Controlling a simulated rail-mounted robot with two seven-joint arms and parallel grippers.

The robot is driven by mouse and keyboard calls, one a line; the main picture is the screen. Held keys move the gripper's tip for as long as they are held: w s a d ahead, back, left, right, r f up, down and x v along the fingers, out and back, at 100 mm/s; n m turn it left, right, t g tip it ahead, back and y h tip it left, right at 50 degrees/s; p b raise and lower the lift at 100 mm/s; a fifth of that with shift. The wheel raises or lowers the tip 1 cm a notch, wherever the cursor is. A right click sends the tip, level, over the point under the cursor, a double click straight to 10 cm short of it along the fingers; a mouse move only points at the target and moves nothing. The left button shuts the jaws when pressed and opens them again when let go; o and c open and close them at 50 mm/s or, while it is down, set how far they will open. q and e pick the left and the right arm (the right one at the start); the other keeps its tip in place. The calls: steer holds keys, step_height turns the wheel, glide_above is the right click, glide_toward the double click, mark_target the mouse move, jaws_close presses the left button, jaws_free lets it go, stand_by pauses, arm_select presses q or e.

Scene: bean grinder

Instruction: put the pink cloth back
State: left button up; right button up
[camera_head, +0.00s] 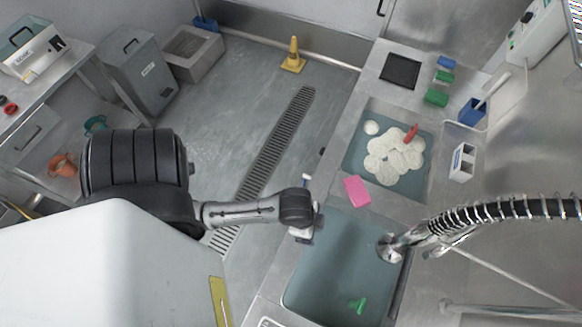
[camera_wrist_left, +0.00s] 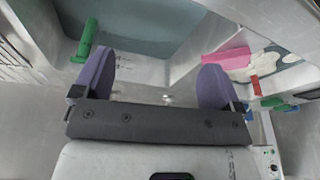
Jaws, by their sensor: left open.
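The pink cloth (camera_head: 357,191) lies on the metal divider between the two sink basins, at the near left corner of the far basin. It also shows in the left wrist view (camera_wrist_left: 228,59), beyond the right finger. My left gripper (camera_head: 306,226) is at the left edge of the near basin, to the left of and nearer than the cloth, and apart from it. In the left wrist view its two purple fingers (camera_wrist_left: 155,80) are spread wide with nothing between them. My right gripper is not in view.
The far basin holds white rounded pieces (camera_head: 394,156) and a red item (camera_head: 411,132). A green item (camera_head: 357,305) is in the near basin (camera_head: 335,262). A black hose with a metal coil (camera_head: 490,211) reaches over the sink from the right. A white caddy (camera_head: 463,162) stands right of the far basin.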

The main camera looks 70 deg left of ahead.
arm_select(q)
steer(key=s+a+r+n+y, duration=0.1)
steer(key=s+r+n, duration=0.2)
steer(key=s+n, duration=0.1)
steer(key=shift+s+r+t, duration=0.15)
steer(key=shift+s+t, duration=0.15)
steer(key=shift+s, duration=0.4)
